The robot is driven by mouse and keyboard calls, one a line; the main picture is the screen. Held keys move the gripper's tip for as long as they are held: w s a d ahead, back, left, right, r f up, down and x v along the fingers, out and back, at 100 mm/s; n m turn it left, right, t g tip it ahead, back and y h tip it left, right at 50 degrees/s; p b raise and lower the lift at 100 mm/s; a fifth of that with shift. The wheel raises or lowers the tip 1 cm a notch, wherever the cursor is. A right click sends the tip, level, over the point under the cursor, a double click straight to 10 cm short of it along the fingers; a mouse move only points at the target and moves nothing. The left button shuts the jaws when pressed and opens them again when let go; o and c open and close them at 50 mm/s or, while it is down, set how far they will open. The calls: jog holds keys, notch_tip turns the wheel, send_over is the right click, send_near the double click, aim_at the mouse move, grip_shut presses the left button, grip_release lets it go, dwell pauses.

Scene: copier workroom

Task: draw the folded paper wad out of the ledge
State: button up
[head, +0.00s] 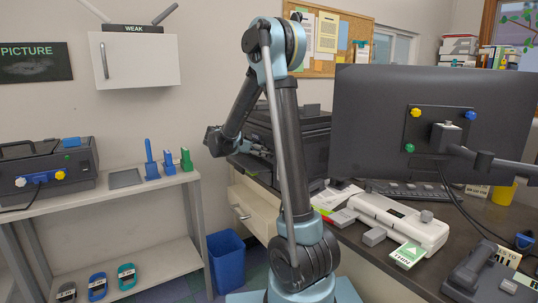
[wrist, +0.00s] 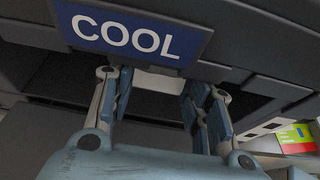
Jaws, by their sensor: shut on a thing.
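The folded paper wad (wrist: 160,81) is a small white block in the wrist view, just under the blue COOL sign (wrist: 128,32). It sits at the dark ledge (wrist: 235,75) of the copier; its far part is hidden under the sign. My gripper (wrist: 158,88) has its fingers on either side of the wad and is shut on it. In the head view the dark copier (head: 312,125) stands behind my arm, and the wad cannot be made out there.
A big monitor (head: 375,130) stands right of the copier. A white laminator-like machine (head: 400,222) lies on the desk (head: 385,265). At the left is a shelf (head: 130,188) with a dark device (head: 45,165). A blue bin (head: 226,255) stands on the floor.

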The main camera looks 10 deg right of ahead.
jog(key=shift+a, duration=0.1)
jog(key=shift+s+a+r, duration=0.1)
jog(key=shift+s+a, duration=0.3)
jog(key=shift+a, duration=0.4)
jog(key=shift+s+a+r, duration=0.15)
jog(key=shift+s+a, duration=0.2)
jog(key=shift+a, duration=0.5)
jog(key=shift+s+a+r, duration=0.1)
jog(key=shift+s+a, duration=0.3)
jog(key=shift+a, duration=0.4)
jog(key=shift+s+a+r, duration=0.1)
jog(key=shift+s+a, duration=0.25)
jog(key=shift+a, duration=0.5)
jog(key=shift+s+a+r, duration=0.1)
jog(key=shift+s+a, duration=0.2)
jog(key=shift+a, duration=0.55)
jog(key=shift+s+a, duration=0.35)
jog(key=shift+a, duration=0.5)
